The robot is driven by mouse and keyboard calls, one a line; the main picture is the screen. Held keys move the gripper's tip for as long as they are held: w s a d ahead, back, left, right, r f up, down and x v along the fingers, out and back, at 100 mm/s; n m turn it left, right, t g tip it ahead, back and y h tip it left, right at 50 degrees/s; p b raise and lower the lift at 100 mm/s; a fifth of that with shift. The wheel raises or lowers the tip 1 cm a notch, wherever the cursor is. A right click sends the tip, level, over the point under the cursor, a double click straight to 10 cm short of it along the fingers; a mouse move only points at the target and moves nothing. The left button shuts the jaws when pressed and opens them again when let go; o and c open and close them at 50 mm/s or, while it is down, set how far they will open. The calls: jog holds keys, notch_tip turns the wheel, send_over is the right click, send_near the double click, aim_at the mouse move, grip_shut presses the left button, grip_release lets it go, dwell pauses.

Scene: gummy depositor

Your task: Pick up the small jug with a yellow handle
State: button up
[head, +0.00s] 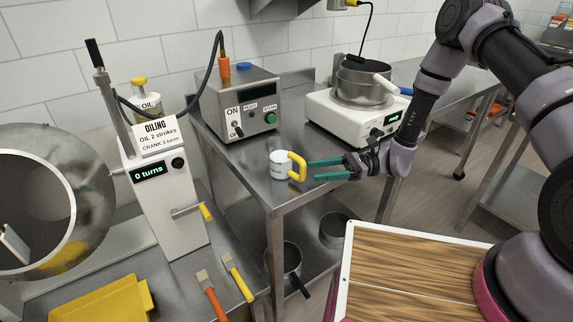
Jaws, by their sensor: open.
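The small jug (281,165) is a white cup-like vessel with dark lettering and a yellow handle (298,167). It stands upright near the front corner of the steel table (262,187), its handle facing right, toward my gripper. My gripper (311,171) has green fingers and is open and empty. It reaches in from the right at about the handle's height, its fingertips close to the handle. I cannot tell whether they touch it or how far apart they are in depth.
A control box (240,105) stands behind the jug. A pot (363,85) sits on a white heater (345,118) at the back right. The oiling machine (165,205) stands at left, with two brushes (238,277) in front. Clear tabletop lies around the jug.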

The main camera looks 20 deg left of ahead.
aim_at(303, 179)
jog(key=x, duration=0.5)
jog(key=shift+s+d+r, duration=0.1)
jog(key=shift+s+r, duration=0.1)
jog(key=shift+s, duration=0.1)
grip_shut()
dwell(1.1)
